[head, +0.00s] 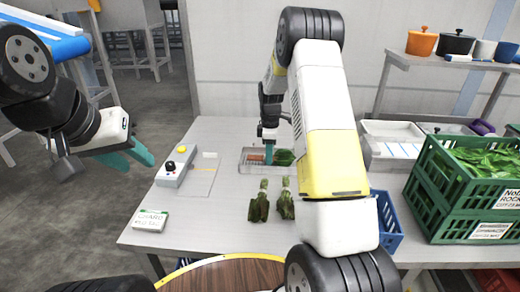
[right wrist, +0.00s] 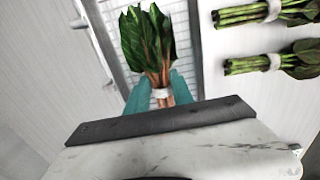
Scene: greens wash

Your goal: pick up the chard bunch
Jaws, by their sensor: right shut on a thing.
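The chard bunch (right wrist: 150,45) has dark green leaves, reddish-orange stems and a pale band. In the right wrist view my right gripper (right wrist: 161,88) has its teal fingers on both sides of the stems at the band, shut on them. In the head view the right gripper (head: 268,155) points down at the shallow metal tray (head: 250,169), with the chard leaves (head: 285,157) to its right. I cannot tell whether the bunch touches the tray. My left gripper (head: 136,156) is open and empty, left of the table.
Two green-stemmed bunches (head: 259,206) (head: 286,205) lie on the table (head: 215,226) in front of the tray. Green crates (head: 450,212), a blue basket (head: 388,222) and a white bin (head: 392,131) crowd the right.

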